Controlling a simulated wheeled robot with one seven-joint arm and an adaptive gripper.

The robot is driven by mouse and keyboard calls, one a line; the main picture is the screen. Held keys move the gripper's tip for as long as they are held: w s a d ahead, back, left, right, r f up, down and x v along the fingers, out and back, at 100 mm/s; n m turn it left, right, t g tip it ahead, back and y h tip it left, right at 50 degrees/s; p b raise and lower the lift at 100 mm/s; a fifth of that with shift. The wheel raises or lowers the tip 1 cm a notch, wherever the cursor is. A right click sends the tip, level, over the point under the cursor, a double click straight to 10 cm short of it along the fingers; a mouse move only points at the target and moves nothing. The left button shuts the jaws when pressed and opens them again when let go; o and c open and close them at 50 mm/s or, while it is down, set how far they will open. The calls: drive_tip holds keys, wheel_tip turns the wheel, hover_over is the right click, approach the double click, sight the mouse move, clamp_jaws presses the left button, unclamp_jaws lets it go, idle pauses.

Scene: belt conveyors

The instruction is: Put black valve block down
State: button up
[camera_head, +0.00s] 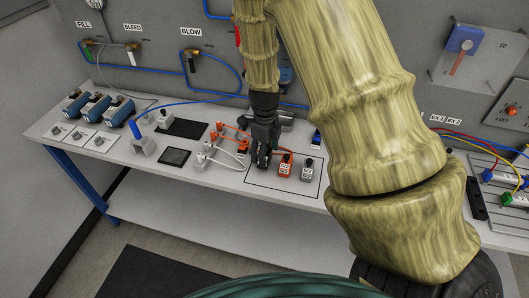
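My gripper (264,152) points down over the left part of a black-outlined rectangle (262,187) on the white bench. A dark shape shows at its fingertips, in line with the other two blocks. It may be the black valve block, but I cannot separate it clearly from the dark fingers. I cannot tell whether the fingers are open or shut, or whether the shape touches the bench. An orange valve block (286,166) and a grey valve block (307,169) stand upright side by side just right of the gripper, inside the outline.
Left of the gripper are white fittings with orange ends (207,152), a small black pad (174,156) and a larger black panel (183,128). The bench front (215,180) is clear. My arm covers the bench right of the outline.

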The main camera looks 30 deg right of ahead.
drive_tip(key=shift+f, duration=0.75)
drive_tip(key=shift+f, duration=0.1)
drive_tip(key=o, duration=1.1)
drive_tip(key=shift+o, duration=0.2)
wheel_tip(320, 180, up, 12)
drive_tip(key=shift+r+b, duration=0.1)
drive_tip(key=shift+b, duration=1)
